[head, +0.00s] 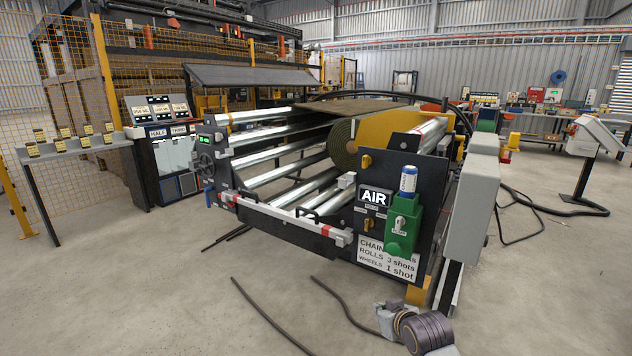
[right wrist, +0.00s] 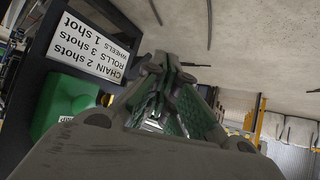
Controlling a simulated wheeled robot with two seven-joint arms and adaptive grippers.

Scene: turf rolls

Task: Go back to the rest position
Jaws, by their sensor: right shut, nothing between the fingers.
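My right gripper (right wrist: 178,85) shows large in the middle of the right wrist view. Its fingers are together with nothing held between them. It is apart from the machine's end panel, whose white shots sign (right wrist: 88,52) appears upside down at upper left, above a green box (right wrist: 72,100). In the head view, part of my right arm shows at the bottom, right of centre, in front of the machine and low over the floor. My left gripper is not in view.
The roller machine (head: 372,205) fills the middle, carrying a turf roll (head: 343,142). A grey cabinet (head: 470,210) stands at its right end. Dark hoses (head: 262,312) lie on the floor. A narrow shelf (head: 80,143) stands left. Bare concrete (head: 130,290) is open at front left.

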